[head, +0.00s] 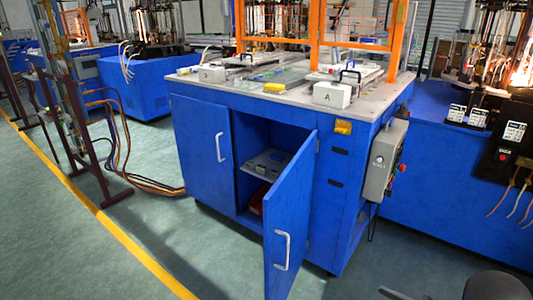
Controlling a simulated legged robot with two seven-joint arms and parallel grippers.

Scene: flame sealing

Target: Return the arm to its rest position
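My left gripper is not in view. At the bottom right edge a dark rounded part of what looks like my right arm shows, cut off by the frame. A thin dark piece to its left, also cut off, may be part of my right gripper (393,293); its fingers cannot be made out. It is low in front of the blue cabinet (338,200), apart from the open cabinet door (290,210). Nothing is seen held.
The cabinet's right door swings out towards me; its left door (200,145) is shut. Inside is a shelf (265,163) with a grey item. A grey control box (384,160) juts from the right side. Green floor (90,255) is clear at the front left.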

